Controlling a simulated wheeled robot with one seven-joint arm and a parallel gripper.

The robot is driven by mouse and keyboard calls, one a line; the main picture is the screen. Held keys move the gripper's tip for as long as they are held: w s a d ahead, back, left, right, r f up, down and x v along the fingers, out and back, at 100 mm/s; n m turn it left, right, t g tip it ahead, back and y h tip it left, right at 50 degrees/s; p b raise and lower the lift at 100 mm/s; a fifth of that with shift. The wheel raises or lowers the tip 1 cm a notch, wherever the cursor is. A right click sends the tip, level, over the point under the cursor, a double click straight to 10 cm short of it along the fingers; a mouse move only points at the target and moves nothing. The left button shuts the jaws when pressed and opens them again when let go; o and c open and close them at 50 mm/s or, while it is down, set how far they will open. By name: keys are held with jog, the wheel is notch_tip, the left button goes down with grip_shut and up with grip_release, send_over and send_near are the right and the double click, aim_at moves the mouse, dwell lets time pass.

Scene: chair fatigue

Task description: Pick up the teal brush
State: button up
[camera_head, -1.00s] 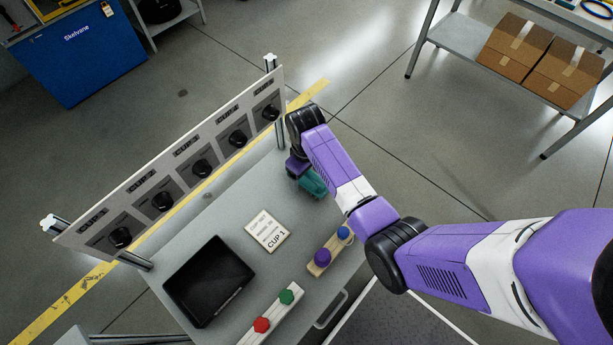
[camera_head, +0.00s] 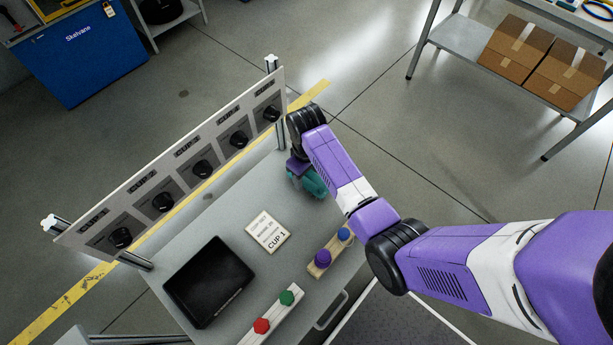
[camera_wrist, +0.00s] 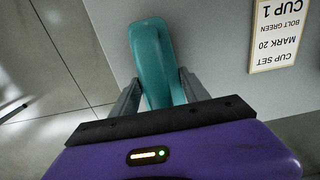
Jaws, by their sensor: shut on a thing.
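The teal brush (camera_wrist: 152,58) is between the two grey fingers of my gripper (camera_wrist: 160,92) in the wrist view. My gripper is shut on it, with one finger on each side. In the head view the brush (camera_head: 313,184) shows below and to the right of my purple wrist, at the far right part of the grey table (camera_head: 222,215). Part of the brush is hidden behind my gripper and wrist. I cannot tell whether it still touches the table.
A panel with several black knobs (camera_head: 202,168) stands along the table's back edge, close to my wrist. A sign (camera_head: 268,231), a black tray (camera_head: 208,281), a block with blue and purple knobs (camera_head: 331,251) and one with green and red knobs (camera_head: 272,312) lie on the table.

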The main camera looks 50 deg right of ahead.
notch_tip(320, 180, up, 20)
jog(key=p, duration=0.5)
jog(key=shift+f, duration=0.25)
jog(key=shift+p, duration=0.3)
